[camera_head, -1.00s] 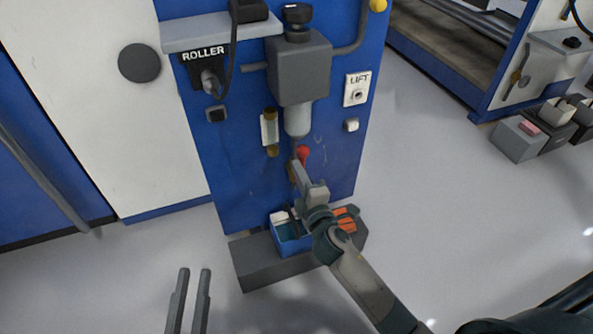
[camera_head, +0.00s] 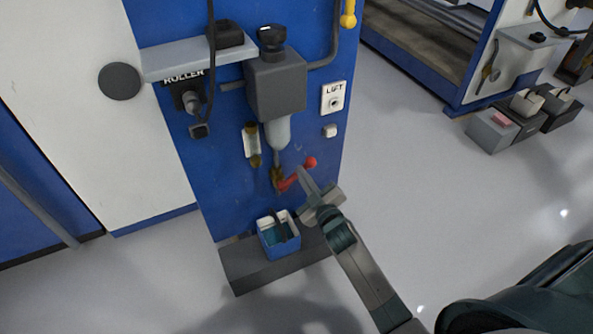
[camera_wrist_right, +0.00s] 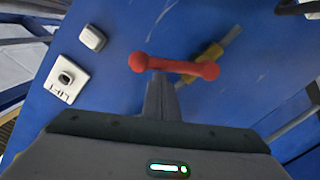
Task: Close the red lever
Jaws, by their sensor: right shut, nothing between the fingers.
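The red lever (camera_head: 296,176) is on the brass valve (camera_head: 277,178) below the grey filter unit on the blue panel. In the head view it slants up to the right from the valve, ending in a round red knob. In the right wrist view the lever (camera_wrist_right: 175,66) lies across the picture, just beyond my fingertips. My right gripper (camera_head: 302,171) is shut and empty, its tips close beside the lever; I cannot tell whether they touch it. The shut fingers also show in the right wrist view (camera_wrist_right: 160,80). My left gripper is out of view.
A blue container (camera_head: 279,240) stands on the dark grey base ledge (camera_head: 250,270) under the valve. The LIFT switch plate (camera_head: 334,97) and a grey shelf (camera_head: 190,58) are higher on the panel.

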